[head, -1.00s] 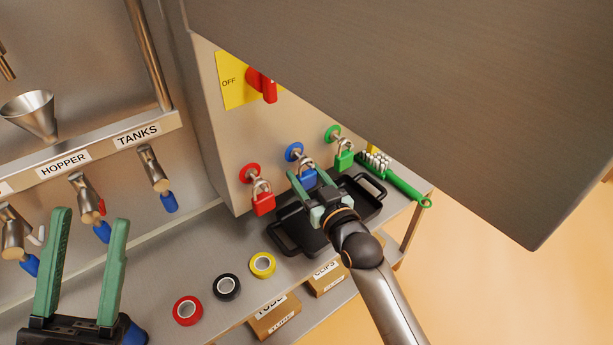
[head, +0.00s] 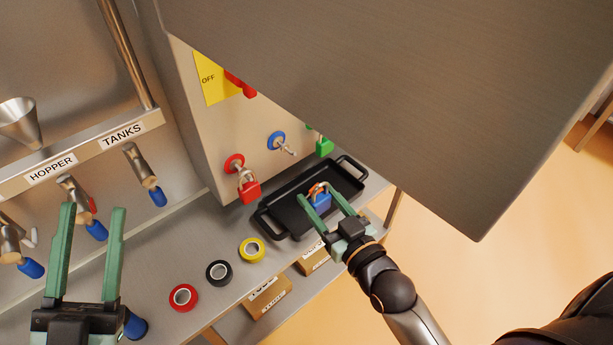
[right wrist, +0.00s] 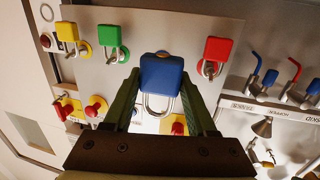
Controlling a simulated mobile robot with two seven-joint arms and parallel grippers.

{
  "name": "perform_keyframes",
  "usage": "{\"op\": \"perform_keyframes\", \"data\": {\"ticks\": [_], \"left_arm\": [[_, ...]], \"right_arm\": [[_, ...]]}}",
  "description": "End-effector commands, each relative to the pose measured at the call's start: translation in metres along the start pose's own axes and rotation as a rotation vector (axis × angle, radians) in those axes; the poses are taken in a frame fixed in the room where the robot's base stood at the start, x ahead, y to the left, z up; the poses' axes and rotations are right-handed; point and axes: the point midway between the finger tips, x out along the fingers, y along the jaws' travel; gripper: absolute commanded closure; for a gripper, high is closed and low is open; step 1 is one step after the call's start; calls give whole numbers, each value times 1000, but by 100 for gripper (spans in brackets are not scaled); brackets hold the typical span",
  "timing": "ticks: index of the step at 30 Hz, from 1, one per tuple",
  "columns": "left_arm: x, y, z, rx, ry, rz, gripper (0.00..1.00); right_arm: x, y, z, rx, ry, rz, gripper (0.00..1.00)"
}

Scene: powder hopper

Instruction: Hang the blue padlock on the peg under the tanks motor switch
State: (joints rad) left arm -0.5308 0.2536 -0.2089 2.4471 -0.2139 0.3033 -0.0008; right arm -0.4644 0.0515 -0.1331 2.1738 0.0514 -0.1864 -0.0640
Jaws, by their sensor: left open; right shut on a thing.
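The blue padlock (head: 320,203) is between the fingers of my right gripper (head: 319,196), which is shut on it, in front of the panel and over the black tray in the head view. In the right wrist view the blue padlock (right wrist: 161,78) shows its body at the fingertips, its shackle nearer the camera. The peg with the blue disc (head: 277,141) is bare in the head view. A yellow OFF plate (head: 212,90) with a red switch handle (head: 241,86) is above, partly hidden. My left gripper (head: 93,208) is open and empty at the lower left.
A red padlock (head: 249,189) and a green padlock (head: 324,147) hang beside the bare peg; a yellow padlock (right wrist: 67,33) shows in the wrist view. A large metal housing (head: 400,100) overhangs the right. Tape rolls (head: 219,272) and a black tray (head: 267,223) are on the shelf.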

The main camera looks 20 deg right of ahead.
Motion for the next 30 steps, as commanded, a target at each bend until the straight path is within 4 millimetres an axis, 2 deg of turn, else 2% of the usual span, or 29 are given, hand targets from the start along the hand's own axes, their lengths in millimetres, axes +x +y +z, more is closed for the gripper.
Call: {"op": "perform_keyframes", "data": {"ticks": [1, 6, 12, 17, 30], "left_arm": [[0, 0, 6, -9, -27, -2, 50], [-3, 2, 25, -32, -107, -5, 50], [-6, 3, 37, -46, -158, -7, 50], [-6, 3, 40, -52, -176, -7, 50], [1, -1, 30, -52, -177, -7, 50]], "right_arm": [[-10, 0, 0, -1, -3, 0, 100], [-32, 0, 2, -1, -2, 0, 100], [-48, 0, 2, -1, -1, 0, 100], [-53, 0, 1, -1, 1, 0, 100], [-54, 0, -8, -1, 0, 0, 100]]}}
